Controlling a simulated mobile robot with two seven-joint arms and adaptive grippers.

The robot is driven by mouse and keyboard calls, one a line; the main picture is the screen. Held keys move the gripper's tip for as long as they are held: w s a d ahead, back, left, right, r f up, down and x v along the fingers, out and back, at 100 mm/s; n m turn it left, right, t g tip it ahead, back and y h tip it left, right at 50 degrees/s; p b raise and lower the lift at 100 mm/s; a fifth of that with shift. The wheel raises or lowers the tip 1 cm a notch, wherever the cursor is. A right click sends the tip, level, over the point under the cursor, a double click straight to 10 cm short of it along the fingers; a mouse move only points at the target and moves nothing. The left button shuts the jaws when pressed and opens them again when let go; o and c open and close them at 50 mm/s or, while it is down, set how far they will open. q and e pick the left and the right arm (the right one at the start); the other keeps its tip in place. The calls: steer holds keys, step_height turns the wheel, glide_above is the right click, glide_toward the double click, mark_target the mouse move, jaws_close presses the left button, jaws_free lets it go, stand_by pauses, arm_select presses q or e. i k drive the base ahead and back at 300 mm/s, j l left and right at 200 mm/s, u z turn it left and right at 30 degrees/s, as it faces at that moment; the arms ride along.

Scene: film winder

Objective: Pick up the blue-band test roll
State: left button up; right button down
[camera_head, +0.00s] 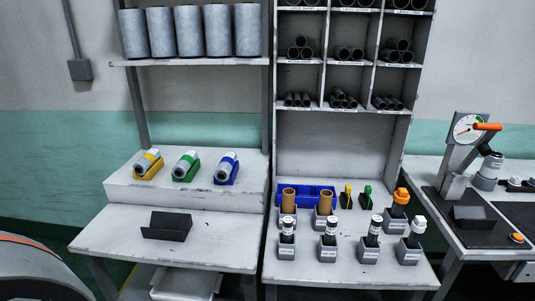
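The blue-band test roll (226,163) is a small pale grey cylinder with a blue band. It lies tilted in a blue cradle (233,178) on the raised white shelf at the left, rightmost of three rolls there. A green-band roll (185,162) in a green cradle lies to its left. A yellow-band roll (148,162) in a yellow cradle is at the far left of the row. Neither of my grippers is in the head view.
A black angled holder (168,227) stands on the lower left bench. Large grey rolls (188,32) stand on the shelf above. The middle bench (340,271) holds several grey stands. A gauge device (468,128) is at right. The lower left bench is mostly clear.

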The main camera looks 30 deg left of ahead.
mark_target(223, 171)
steer(key=u, duration=1.3)
